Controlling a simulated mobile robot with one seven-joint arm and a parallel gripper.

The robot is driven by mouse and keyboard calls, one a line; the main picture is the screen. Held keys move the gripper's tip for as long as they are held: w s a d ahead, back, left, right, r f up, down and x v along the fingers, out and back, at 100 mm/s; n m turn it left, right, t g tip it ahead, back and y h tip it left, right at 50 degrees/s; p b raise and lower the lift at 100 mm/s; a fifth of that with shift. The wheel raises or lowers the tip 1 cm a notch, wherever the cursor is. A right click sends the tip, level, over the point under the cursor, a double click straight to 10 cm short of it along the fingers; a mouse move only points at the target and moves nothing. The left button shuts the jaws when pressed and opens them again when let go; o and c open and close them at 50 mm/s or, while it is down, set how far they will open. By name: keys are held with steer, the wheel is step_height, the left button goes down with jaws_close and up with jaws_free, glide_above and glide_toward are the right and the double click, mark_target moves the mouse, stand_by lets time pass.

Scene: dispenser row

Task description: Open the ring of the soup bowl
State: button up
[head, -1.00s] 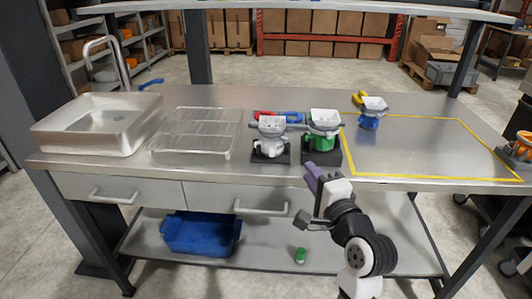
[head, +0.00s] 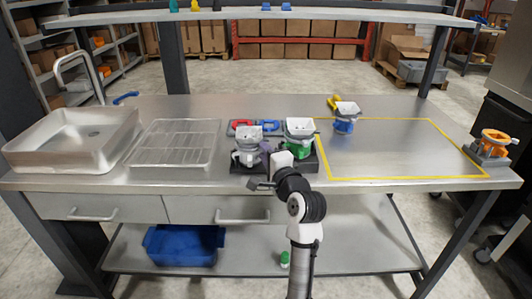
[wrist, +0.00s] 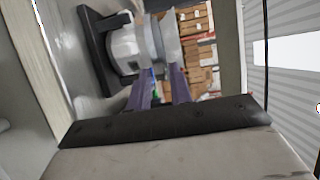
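Several bowl-topped dispensers stand on the steel table: a white one (head: 248,150), a green-bodied one (head: 300,148) and a blue-bodied one (head: 344,126). I cannot tell which the task calls the soup bowl, and no ring is clear. My gripper (head: 266,150) is at the right side of the white dispenser, partly hidden by my wrist, in front of the green one. In the wrist view, the purple fingers (wrist: 160,88) are apart with background showing between them. The white dispenser (wrist: 124,45) is just beyond the fingertips; contact cannot be told.
A sink (head: 70,145) and a wire rack (head: 176,145) are at left. A yellow-taped area (head: 395,150) is clear. An orange device (head: 492,146) sits at the right edge.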

jaws_close()
steer(key=shift+w+d+n+g+y+b, duration=0.15)
steer(key=shift+w+d+n+g+y, duration=0.15)
steer(key=shift+n+g+y, duration=0.4)
steer(key=shift+w+d+n+g+y+b, duration=0.25)
steer(key=shift+n+y, duration=0.25)
steer(key=shift+y, duration=0.4)
jaws_free()
steer(key=shift+d, duration=0.1)
steer(key=b+v, duration=0.2)
steer(key=v, duration=1.1)
steer(key=shift+s+d, duration=0.15)
steer(key=shift+s, duration=0.25)
